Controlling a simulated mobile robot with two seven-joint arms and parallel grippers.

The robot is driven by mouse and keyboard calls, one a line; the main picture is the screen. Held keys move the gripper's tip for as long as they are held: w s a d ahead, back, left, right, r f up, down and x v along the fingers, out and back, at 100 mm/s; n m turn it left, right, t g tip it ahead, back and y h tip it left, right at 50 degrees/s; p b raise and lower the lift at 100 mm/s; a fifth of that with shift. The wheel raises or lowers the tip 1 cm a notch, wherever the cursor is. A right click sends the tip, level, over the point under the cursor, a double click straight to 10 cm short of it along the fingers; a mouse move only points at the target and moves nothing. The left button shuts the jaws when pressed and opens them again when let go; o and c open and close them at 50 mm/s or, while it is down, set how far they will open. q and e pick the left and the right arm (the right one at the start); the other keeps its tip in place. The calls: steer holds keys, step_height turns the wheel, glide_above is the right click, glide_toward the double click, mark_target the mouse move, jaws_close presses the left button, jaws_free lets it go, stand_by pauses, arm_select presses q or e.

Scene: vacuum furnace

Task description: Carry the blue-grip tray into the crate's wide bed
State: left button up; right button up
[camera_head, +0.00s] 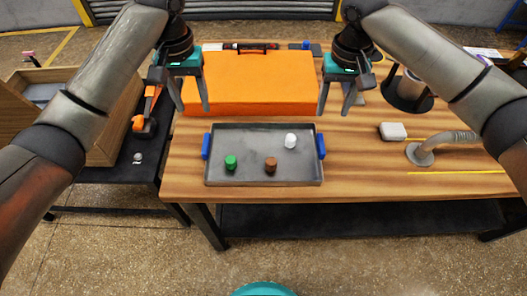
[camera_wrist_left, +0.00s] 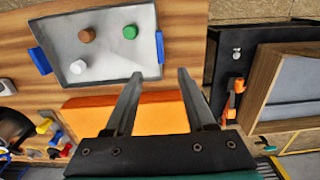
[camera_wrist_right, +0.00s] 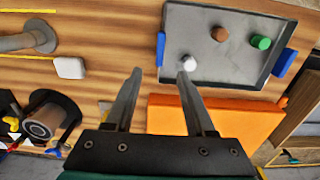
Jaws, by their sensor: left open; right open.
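The grey tray (camera_head: 250,176) with blue grips lies flat near the front edge of the wooden table. Its left grip (camera_head: 206,146) and right grip (camera_head: 321,146) are free. A green piece (camera_head: 231,162), a brown piece (camera_head: 271,164) and a white piece (camera_head: 291,141) stand in it. My left gripper (camera_head: 194,108) is open and empty above the orange block's left end. My right gripper (camera_head: 337,110) is open and empty just right of that block. Both are apart from the tray, which also shows in the left wrist view (camera_wrist_left: 105,62) and right wrist view (camera_wrist_right: 215,70). The wooden crate (camera_head: 103,150) stands at left, partly behind my left arm.
An orange block (camera_head: 250,82) lies behind the tray. An orange tool (camera_head: 145,112) lies on the dark side table (camera_head: 135,175) beside the crate. A white block (camera_head: 393,131) and a grey hose (camera_head: 440,145) are to the tray's right. Table between is clear.

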mark_target(205, 143)
arm_select(q)
step_height(205, 143, down, 15)
steer(key=shift+f, duration=0.15)
arm_select(e)
step_height(205, 143, down, 15)
steer(key=shift+f, duration=0.15)
arm_select(q)
jaws_close()
arm_select(e)
jaws_close()
stand_by(1.1)
